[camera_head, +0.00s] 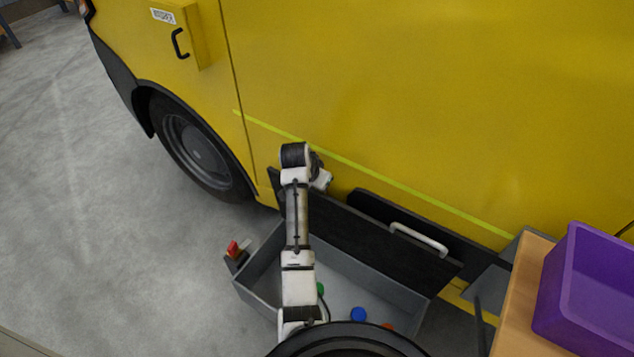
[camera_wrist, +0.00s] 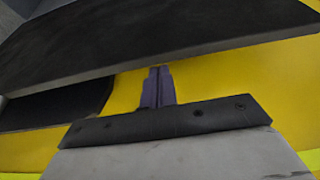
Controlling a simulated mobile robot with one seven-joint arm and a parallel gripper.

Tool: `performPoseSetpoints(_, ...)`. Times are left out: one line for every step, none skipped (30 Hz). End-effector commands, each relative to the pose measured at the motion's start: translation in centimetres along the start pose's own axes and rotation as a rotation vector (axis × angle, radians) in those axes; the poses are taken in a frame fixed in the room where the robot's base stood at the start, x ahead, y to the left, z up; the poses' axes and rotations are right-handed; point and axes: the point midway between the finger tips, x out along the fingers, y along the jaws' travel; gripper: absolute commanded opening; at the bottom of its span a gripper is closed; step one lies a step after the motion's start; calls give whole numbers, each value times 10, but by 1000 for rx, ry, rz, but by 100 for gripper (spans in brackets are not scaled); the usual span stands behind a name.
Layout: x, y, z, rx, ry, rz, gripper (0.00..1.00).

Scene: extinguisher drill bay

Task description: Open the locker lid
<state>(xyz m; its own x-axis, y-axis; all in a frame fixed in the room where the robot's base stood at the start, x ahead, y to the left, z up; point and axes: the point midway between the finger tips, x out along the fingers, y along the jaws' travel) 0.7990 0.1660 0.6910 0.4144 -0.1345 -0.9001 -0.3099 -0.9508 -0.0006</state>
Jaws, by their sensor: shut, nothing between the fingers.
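The locker is a grey open-topped box (camera_head: 257,284) on the floor beside the yellow vehicle. Its black lid (camera_head: 375,234) stands raised and tilted at the vehicle side, with a pale bar handle (camera_head: 419,239) near its right end. The box interior shows. In the wrist view, a broad dark panel (camera_wrist: 150,45), seemingly the lid, crosses above my gripper (camera_wrist: 158,72). The purple-grey fingers are shut and empty, pointing toward the yellow side. I cannot tell whether they touch the panel. In the head view, my arm reaches over the box and the fingertips are hidden.
Green (camera_head: 320,288), blue (camera_head: 358,314) and orange (camera_head: 388,326) round things lie in the box. A small red-topped object (camera_head: 234,250) is at its left. A purple bin (camera_head: 585,295) on a wooden table (camera_head: 513,312) is at right. Floor at left is clear.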

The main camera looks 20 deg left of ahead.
Motion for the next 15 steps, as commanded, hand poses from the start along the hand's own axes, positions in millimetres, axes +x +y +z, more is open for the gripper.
performPoseSetpoints(0,0,3,-2,7,2,0)
performPoseSetpoints(-1,0,6,-3,14,3,0)
performPoseSetpoints(-2,0,10,-3,25,5,0)
performPoseSetpoints(-3,1,14,-4,37,5,0)
performPoseSetpoints(-5,0,19,-6,49,5,0)
performPoseSetpoints(-7,0,25,-6,69,4,0)
performPoseSetpoints(-8,0,30,-7,84,5,0)
performPoseSetpoints(-9,1,36,-7,99,5,0)
performPoseSetpoints(-11,1,43,-7,120,5,0)
performPoseSetpoints(-12,0,48,-7,137,4,0)
performPoseSetpoints(-13,0,55,-9,153,4,0)
performPoseSetpoints(-14,0,62,-8,174,4,0)
performPoseSetpoints(-15,0,68,-8,191,4,0)
performPoseSetpoints(-15,0,73,-8,206,4,0)
performPoseSetpoints(-17,0,79,-7,227,3,0)
